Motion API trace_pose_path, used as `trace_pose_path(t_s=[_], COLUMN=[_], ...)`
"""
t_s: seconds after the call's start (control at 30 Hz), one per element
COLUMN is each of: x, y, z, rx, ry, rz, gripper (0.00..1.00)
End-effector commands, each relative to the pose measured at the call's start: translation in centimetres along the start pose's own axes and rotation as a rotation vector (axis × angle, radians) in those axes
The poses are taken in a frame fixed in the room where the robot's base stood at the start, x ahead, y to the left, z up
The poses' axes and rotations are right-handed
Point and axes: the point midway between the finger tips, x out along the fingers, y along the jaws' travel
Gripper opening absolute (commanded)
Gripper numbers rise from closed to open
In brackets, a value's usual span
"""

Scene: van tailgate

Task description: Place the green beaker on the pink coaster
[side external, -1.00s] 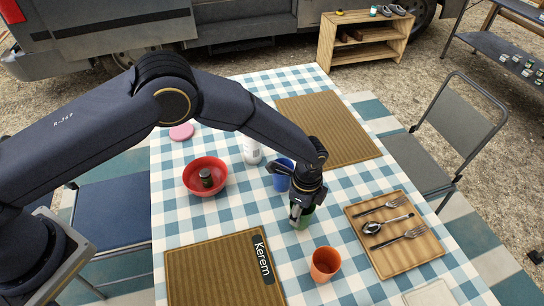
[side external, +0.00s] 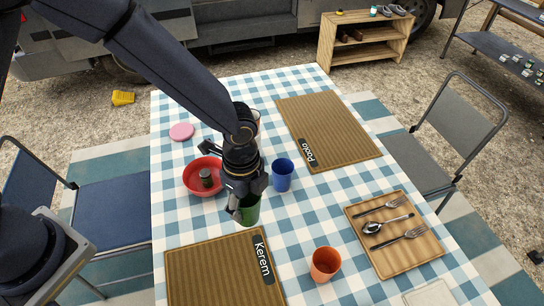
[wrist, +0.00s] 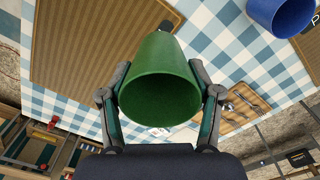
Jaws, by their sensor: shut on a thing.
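The green beaker (side external: 250,209) is between the fingers of my gripper (side external: 243,204), which is shut on it. It appears held above the checked cloth, close to the far edge of the near placemat. In the wrist view, the beaker (wrist: 160,85) fills the middle, with a finger on each side and its open mouth toward the camera. The pink coaster (side external: 181,132) lies flat and bare near the table's left edge, beyond the red bowl and apart from my gripper.
The red bowl (side external: 196,188) with a dark jar (side external: 206,177) stands left of my gripper. The blue cup (side external: 283,174) is close on its right. An orange cup (side external: 325,263) and a cutlery tray (side external: 395,253) are nearer right. My arm hides part of the table behind it.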

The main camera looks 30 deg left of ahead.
Motion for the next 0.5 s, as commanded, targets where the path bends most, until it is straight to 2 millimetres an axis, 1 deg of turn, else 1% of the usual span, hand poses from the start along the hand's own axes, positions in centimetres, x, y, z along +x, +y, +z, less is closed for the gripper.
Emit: trace_pose_path(t_s=[0.03,0.07,0.17,0.2,0.27,0.3,0.33,0.37,0.4,0.47,0.5], x=[-0.1,-0.2,-0.4,-0.5,-0.6,-0.7,-0.8,-0.8,-0.9,-1.0,-1.0], y=[-0.9,-1.5,-3.6,-4.4,-5.5,-6.2,-6.6,-6.9,-7.1,-7.2,-7.2], z=[1.3,2.2,5.9,7.8,11.0,13.3,15.1,16.8,19.2,22.8,25.1], rx=[-0.030,-0.049,-0.133,-0.174,-0.244,-0.294,-0.333,-0.371,-0.424,-0.504,-0.557], ry=[0.000,0.001,0.002,0.002,0.003,0.004,0.005,0.006,0.007,0.008,0.009], rz=[0.000,0.000,0.001,0.002,0.003,0.003,0.003,0.003,0.002,0.002,0.002], gripper=[0.30,0.30,0.30,0.30,0.30,0.30,0.30,0.30,0.30,0.30,0.30])
